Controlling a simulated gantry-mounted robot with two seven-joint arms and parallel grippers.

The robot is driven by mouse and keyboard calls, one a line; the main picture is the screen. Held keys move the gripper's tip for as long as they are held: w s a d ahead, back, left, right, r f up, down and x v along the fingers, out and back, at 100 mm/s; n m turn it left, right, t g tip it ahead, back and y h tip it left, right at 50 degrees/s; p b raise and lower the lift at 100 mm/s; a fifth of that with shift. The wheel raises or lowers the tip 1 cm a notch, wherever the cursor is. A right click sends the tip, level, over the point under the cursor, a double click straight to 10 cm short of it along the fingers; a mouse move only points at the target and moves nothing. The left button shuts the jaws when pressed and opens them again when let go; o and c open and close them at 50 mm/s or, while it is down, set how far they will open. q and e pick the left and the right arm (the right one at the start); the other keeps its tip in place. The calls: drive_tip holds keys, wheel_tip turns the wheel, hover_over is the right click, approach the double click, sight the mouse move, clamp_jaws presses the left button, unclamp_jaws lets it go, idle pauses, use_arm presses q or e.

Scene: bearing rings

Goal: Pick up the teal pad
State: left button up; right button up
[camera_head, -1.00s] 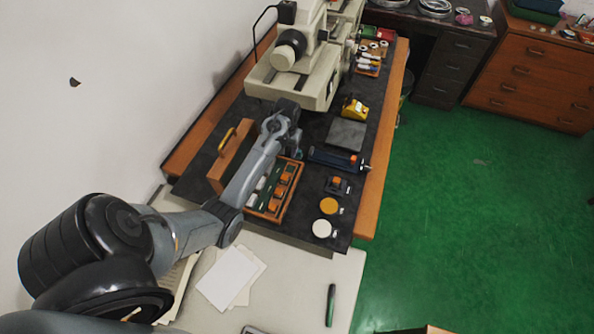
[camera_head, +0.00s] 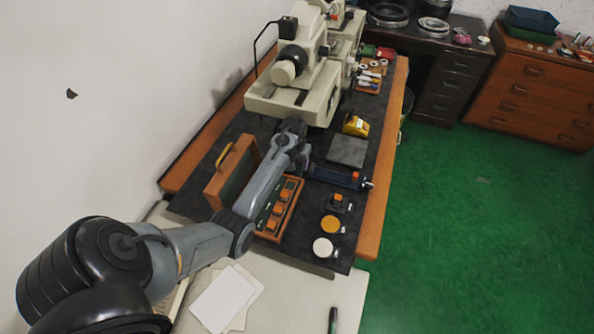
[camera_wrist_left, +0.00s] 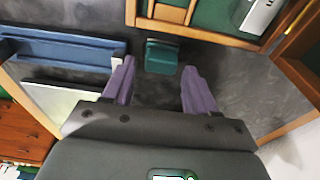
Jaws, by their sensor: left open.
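The teal pad (camera_wrist_left: 161,57) is a small block with rounded corners, lying on the dark mat in the left wrist view. It is just beyond and between the fingertips of my left gripper (camera_wrist_left: 159,66), a little nearer the left finger in the picture. The two purple fingers are apart with nothing held between them. In the head view my left gripper (camera_head: 302,160) hangs at the end of the arm beside the wooden tray, mostly hidden by my wrist. I cannot make out the pad there. My right gripper is not in view.
A wooden tray (camera_wrist_left: 220,35) with green compartments borders the pad's far side. A blue fixture (camera_wrist_left: 60,50) and a grey plate (camera_head: 347,151) lie close by. A wooden case with a yellow handle (camera_head: 232,170) and a cream machine (camera_head: 290,105) stand near the arm.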

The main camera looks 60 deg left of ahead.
sight(297, 167)
use_arm(q)
drive_tip(key=shift+w+a+f, duration=0.1)
drive_tip(key=shift+a+f, duration=0.05)
drive_tip(key=shift+f, duration=1.4)
drive_tip(key=c, duration=0.8)
drive_tip(key=shift+r, duration=0.15)
